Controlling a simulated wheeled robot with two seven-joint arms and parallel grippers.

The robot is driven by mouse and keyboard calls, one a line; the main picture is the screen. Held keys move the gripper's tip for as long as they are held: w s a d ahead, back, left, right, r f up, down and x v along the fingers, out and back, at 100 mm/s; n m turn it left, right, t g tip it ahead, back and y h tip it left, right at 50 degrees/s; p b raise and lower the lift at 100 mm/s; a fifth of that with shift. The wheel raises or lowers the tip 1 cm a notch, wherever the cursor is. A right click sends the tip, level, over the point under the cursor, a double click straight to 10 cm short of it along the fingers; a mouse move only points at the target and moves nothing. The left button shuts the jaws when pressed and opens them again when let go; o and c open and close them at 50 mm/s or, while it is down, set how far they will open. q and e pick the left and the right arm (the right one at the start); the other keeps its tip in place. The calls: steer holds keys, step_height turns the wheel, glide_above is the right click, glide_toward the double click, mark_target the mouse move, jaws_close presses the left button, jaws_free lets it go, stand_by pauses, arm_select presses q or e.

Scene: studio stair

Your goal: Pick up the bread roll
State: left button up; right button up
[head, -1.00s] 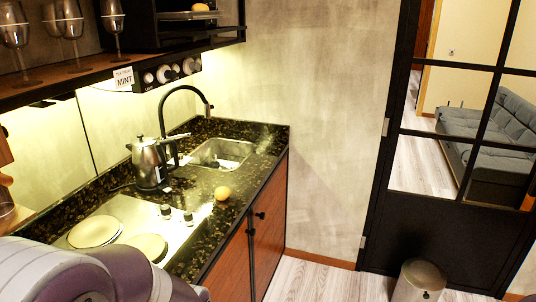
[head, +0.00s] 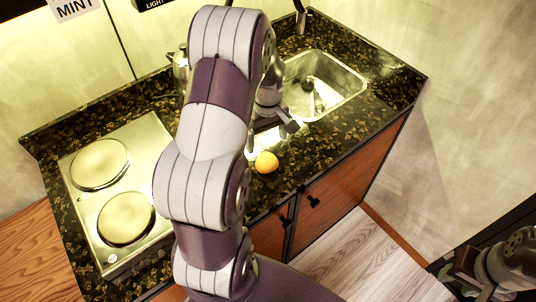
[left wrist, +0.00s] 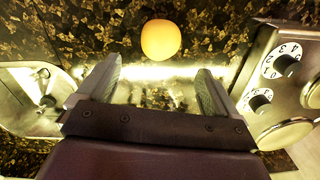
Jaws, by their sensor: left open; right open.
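The bread roll is a small round orange-yellow thing (head: 266,162) on the dark speckled counter near its front edge. It also shows in the left wrist view (left wrist: 161,40), just beyond the fingertips and roughly centred between them. My left gripper (head: 288,127) is over the counter between the roll and the sink, open and empty. In the left wrist view its two fingers (left wrist: 158,82) stand wide apart, and the roll is not between them. My right gripper (head: 458,274) is at the lower right, open, away from the counter.
A steel sink (head: 345,82) lies behind the roll, and a hob with two round plates (head: 125,218) lies at the left. A kettle (head: 181,68) is partly hidden by my left arm. Hob knobs (left wrist: 262,100) show in the left wrist view.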

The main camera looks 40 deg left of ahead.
mark_target(266, 157)
arm_select(q)
steer(key=f, duration=0.1)
steer(key=s+f, duration=0.1)
steer(key=f, duration=0.1)
steer(key=shift+s, duration=0.25)
steer(key=f+p, duration=0.1)
steer(key=f, duration=0.1)
steer(key=w+f+p, duration=0.1)
steer(key=f, duration=0.2)
steer(key=shift+w+d+f, duration=0.1)
steer(key=shift+f, duration=0.65)
steer(key=shift+s, duration=0.2)
steer(key=shift+c, duration=0.8)
steer(key=shift+w, duration=0.1)
steer(key=c, duration=1)
arm_select(e)
steer(key=shift+s+r, duration=0.25)
steer(key=shift+r, duration=0.35)
steer(key=shift+s+r, duration=0.25)
steer(key=shift+r, duration=0.35)
